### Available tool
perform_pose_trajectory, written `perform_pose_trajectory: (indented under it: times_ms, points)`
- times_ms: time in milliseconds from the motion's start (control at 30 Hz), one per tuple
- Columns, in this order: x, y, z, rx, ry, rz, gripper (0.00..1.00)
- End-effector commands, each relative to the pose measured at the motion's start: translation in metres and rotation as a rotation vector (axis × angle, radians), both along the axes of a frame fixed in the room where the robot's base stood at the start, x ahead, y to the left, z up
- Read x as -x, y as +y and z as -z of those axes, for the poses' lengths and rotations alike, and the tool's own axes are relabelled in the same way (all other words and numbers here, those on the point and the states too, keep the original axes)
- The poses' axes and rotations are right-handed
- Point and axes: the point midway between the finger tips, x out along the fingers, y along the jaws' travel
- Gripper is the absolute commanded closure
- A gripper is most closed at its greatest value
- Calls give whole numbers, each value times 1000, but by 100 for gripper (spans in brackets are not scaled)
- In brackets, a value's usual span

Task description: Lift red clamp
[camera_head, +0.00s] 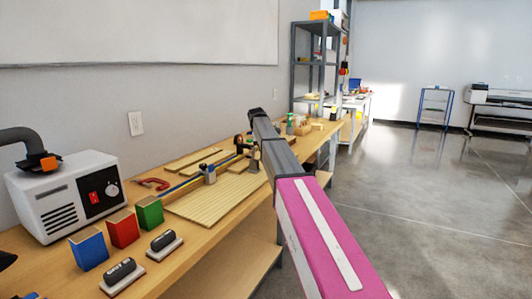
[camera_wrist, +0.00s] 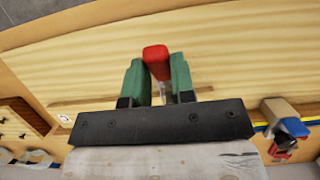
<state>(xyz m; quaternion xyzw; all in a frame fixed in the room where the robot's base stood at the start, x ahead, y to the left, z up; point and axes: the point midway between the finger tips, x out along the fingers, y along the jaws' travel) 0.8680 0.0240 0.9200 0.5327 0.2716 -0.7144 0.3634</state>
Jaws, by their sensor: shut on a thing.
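My gripper shows in the wrist view (camera_wrist: 160,75) with two green fingers shut around a red-ended piece, which I take to be the red clamp (camera_wrist: 156,54). Only its red top and a little pale part below show between the fingers; the rest is hidden. The wrist view shows pale wood beyond it. In the head view my gripper (camera_head: 242,145) is over the far part of the workbench, small and partly hidden by my arm. Another red C-shaped clamp (camera_head: 152,184) lies on the bench to the left, apart from the gripper.
A blue-and-grey tool (camera_wrist: 290,128) shows at lower right. Open floor lies right of the bench.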

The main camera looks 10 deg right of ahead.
Motion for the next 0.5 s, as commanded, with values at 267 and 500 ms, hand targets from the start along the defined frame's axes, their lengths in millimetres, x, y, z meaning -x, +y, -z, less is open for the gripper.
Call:
perform_pose_trajectory:
  times_ms: [267, 500]
  points:
    - [-1, 1, -1, 1, -1, 0, 57]
    - [-1, 1, -1, 0, -1, 0, 51]
